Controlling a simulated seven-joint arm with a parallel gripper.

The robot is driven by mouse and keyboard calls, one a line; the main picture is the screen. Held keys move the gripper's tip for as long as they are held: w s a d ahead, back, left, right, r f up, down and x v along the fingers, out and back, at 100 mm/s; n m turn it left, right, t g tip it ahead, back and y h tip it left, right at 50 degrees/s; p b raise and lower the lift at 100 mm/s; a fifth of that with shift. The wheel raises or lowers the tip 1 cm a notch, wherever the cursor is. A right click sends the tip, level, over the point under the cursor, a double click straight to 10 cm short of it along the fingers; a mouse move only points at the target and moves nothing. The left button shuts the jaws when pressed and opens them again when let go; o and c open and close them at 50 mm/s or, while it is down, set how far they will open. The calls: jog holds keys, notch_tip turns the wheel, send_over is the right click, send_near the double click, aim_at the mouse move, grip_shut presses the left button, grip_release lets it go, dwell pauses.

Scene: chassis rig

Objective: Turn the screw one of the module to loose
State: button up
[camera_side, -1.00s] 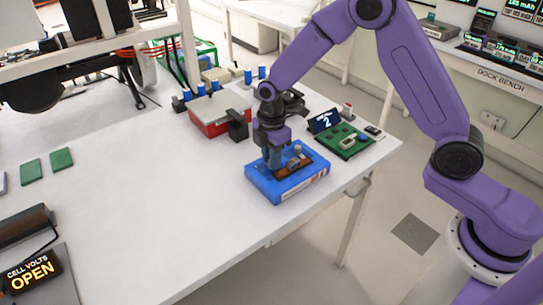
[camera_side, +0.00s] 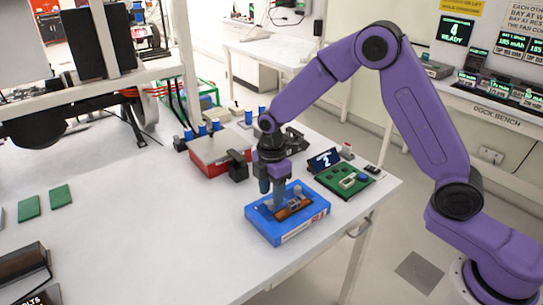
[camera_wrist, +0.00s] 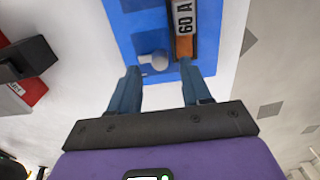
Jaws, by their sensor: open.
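The blue module (camera_side: 287,231) lies flat near the front right edge of the white table in the side view. It carries a brown fuse block (camera_wrist: 184,47) marked "60 A", and also shows as the blue surface (camera_wrist: 131,33) in the wrist view. A pale grey round screw head (camera_wrist: 159,62) stands on the module, left of the fuse block. My gripper (camera_wrist: 158,75) is open and points down over the module, its two blue fingers on either side of the screw head. In the side view my gripper (camera_side: 273,193) is above the module's left part. Whether the fingers touch anything cannot be told.
A red box (camera_side: 211,165) with a grey top and a black block (camera_side: 238,166) stand behind left. A green board (camera_side: 343,182) and a dark sign (camera_side: 325,160) showing "2" are behind right. Green plates (camera_side: 60,196) lie far left. The table's middle is clear.

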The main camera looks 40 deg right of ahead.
notch_tip(320, 180, up, 15)
dwell(0.3)
dwell(0.3)
jog(key=s+d+f+m, duration=0.1)
jog(key=s+d+m, duration=0.1)
jog(key=s, duration=0.9)
jog(key=s+d+f+m, duration=0.1)
jog(key=s+d, duration=0.3)
jog(key=s, duration=0.6)
jog(key=s+d+f+m, duration=0.1)
jog(key=s+d+m, duration=0.1)
jog(key=s, duration=0.9)
jog(key=shift+s+d+f+m, duration=0.3)
jog(key=shift+d+f, duration=0.1)
jog(key=shift+d, duration=0.25)
